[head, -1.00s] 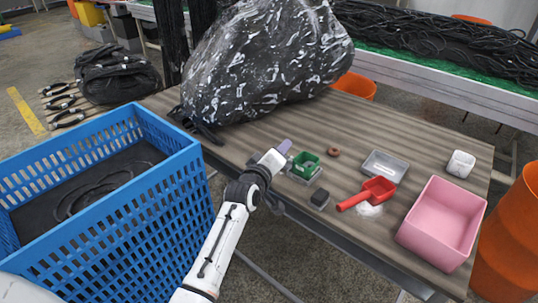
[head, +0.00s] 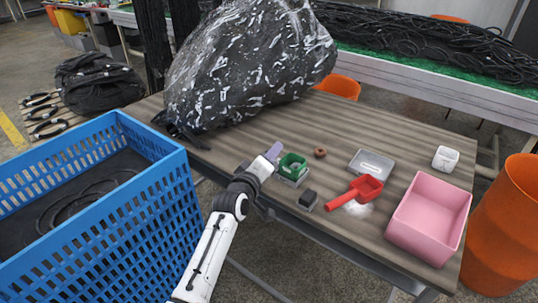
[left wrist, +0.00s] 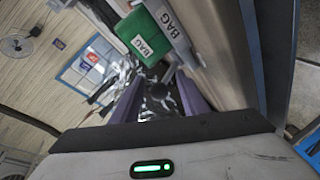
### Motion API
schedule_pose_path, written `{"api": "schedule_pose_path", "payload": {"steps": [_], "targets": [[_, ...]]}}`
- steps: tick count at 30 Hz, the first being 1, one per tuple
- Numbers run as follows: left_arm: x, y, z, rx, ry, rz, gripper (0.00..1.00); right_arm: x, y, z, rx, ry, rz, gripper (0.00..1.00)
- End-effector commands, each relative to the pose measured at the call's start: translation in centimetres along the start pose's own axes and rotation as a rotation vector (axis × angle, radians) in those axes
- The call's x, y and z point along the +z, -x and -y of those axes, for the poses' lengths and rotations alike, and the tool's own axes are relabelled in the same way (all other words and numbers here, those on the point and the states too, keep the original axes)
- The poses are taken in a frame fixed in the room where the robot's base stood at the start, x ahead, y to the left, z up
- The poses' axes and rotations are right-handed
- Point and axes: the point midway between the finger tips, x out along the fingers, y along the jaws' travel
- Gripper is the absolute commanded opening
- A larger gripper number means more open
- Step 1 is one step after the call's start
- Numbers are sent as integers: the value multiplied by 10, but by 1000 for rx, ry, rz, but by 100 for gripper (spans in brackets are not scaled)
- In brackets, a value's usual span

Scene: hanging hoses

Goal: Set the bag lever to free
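A small green box (head: 292,164) on a grey base stands near the table's front edge. In the left wrist view the green box (left wrist: 143,36) carries a BAG label, and a grey plate beside it (left wrist: 168,24) also reads BAG. My left gripper (head: 274,152) is just left of the box, above the table edge. In the left wrist view its two purple fingers (left wrist: 160,96) stand apart. A small grey part shows just beyond them; I cannot tell whether it is the lever or how it is set. My right gripper is not in view.
A large black-and-white patterned bag (head: 250,65) fills the table's back left. A blue crate (head: 160,215) stands at the left. A red scoop (head: 362,190), grey tray (head: 371,162), pink bin (head: 430,215), white cup (head: 445,158), brown ring (head: 320,152) and dark block (head: 307,199) lie rightward.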

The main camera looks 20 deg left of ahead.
Motion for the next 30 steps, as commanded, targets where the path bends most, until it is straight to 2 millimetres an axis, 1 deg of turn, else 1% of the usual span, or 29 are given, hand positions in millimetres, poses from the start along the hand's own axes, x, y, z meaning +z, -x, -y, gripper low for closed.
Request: {"api": "schedule_pose_path", "payload": {"steps": [5, 8, 15, 18, 24, 30], "targets": [[-6, 1, -8, 5, -1, -5, 40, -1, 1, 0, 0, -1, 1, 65], [-14, 4, -23, 8, -1, -6, 40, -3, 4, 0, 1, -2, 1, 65], [-40, 14, -67, 16, 2, -8, 40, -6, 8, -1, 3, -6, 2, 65], [-46, 17, -79, 15, 2, -6, 40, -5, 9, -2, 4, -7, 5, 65], [-51, 19, -86, 6, 1, 0, 40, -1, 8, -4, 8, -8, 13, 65], [-51, 19, -85, 3, 1, 0, 40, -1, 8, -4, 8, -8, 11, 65]]}}
